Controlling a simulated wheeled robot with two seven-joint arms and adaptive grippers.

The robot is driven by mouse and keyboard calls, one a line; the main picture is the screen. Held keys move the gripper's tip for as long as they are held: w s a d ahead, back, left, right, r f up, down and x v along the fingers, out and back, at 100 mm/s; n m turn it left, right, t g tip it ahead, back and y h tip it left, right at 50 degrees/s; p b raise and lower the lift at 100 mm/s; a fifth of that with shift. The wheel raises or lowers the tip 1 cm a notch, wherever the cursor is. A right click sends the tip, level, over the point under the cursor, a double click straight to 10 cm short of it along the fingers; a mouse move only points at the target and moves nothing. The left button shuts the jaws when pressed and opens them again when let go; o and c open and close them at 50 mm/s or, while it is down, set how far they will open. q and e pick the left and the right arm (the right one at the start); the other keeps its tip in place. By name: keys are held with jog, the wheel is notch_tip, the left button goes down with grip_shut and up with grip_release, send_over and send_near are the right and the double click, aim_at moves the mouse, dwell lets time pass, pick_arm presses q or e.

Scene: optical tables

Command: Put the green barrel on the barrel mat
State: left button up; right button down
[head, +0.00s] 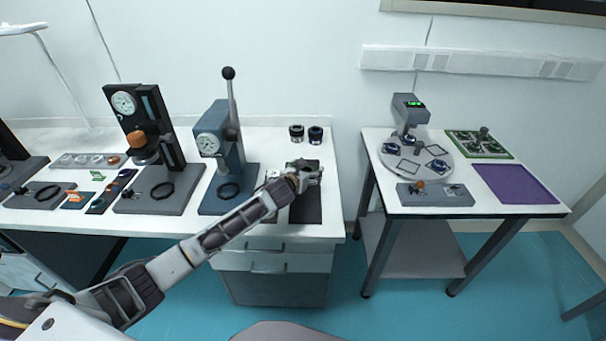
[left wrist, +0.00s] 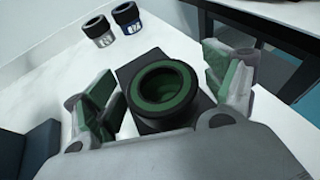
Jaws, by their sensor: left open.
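The green barrel (left wrist: 166,72) shows in the left wrist view as a black ring-shaped body with a green inner rim, seen from above. My left gripper (left wrist: 160,82) is open, with one green-padded finger on each side of the barrel and visible gaps between. The barrel is over the dark barrel mat (left wrist: 134,68); its base is hidden, so I cannot tell for sure that it rests there. In the head view my left gripper (head: 308,174) is above the mat (head: 306,208) and hides most of the barrel. My right gripper is not in view.
Two other barrels, one grey-banded (head: 296,132) and one blue-banded (head: 315,134), stand behind the mat. A blue press (head: 212,150) with a tall lever stands left of it. A gap separates this table from the right table (head: 380,150).

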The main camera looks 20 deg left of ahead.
pick_arm(q)
jog(key=shift+s+a+r, duration=0.1)
jog(key=shift+s+r, duration=0.2)
jog(key=shift+s, duration=0.35)
jog(key=shift+v, duration=1.95)
jog(key=v, duration=0.6)
jog(key=shift+s+r, duration=0.2)
jog(key=shift+s, duration=0.1)
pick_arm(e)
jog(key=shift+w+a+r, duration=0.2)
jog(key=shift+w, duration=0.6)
